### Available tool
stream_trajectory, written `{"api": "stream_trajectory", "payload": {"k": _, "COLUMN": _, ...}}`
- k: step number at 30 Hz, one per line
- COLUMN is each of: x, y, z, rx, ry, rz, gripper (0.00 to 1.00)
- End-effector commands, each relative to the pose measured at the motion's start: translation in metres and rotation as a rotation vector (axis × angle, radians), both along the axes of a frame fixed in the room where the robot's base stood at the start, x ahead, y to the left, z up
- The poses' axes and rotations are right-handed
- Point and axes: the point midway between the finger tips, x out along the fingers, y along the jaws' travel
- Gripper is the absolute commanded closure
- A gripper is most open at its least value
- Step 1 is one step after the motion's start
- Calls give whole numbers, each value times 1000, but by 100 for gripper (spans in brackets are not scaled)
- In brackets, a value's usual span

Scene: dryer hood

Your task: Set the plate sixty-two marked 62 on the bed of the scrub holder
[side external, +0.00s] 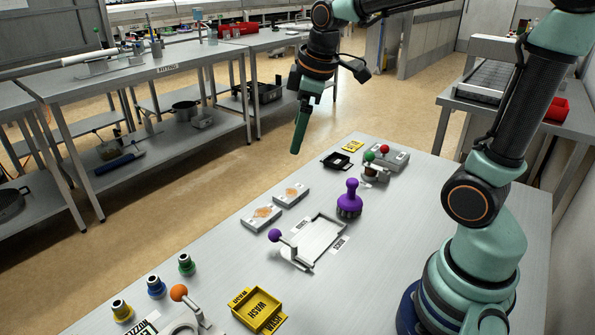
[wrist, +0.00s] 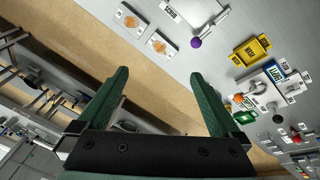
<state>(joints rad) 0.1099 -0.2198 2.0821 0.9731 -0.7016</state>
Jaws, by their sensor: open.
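Two pale plates with orange-brown stains lie side by side on the table, one nearer plate (side external: 263,217) and one farther plate (side external: 291,194). They also show in the wrist view, a left plate (wrist: 130,21) and a right plate (wrist: 162,46). Their small marks are too small to read, so I cannot tell which is 62. The scrub holder (side external: 333,232) is a grey tray with an empty-looking bed and a purple-knobbed lever (side external: 275,235); it is partly cut off in the wrist view (wrist: 203,24). My gripper (side external: 296,151) is open and empty, raised above and beyond the plates; both fingers (wrist: 157,76) show in the wrist view.
A purple brush (side external: 349,199) stands beside the holder. A yellow wash tray (side external: 260,308), an orange-knobbed lever (side external: 179,293) and several coloured bottles (side external: 156,287) are at the near end. A black tray (side external: 337,161) and a red-and-green-knobbed fixture (side external: 385,157) are at the far end.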

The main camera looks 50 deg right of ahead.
Motion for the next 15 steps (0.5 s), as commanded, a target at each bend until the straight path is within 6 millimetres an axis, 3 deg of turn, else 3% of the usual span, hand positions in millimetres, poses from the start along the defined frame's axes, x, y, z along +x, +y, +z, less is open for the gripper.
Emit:
{"api": "stream_trajectory", "payload": {"k": 8, "x": 56, "y": -39, "z": -37, "rx": -91, "ry": 146, "rz": 385, "gripper": 0}}
{"api": "stream_trajectory", "payload": {"k": 15, "x": 91, "y": -76, "z": -87, "rx": -120, "ry": 246, "rz": 723, "gripper": 0}}
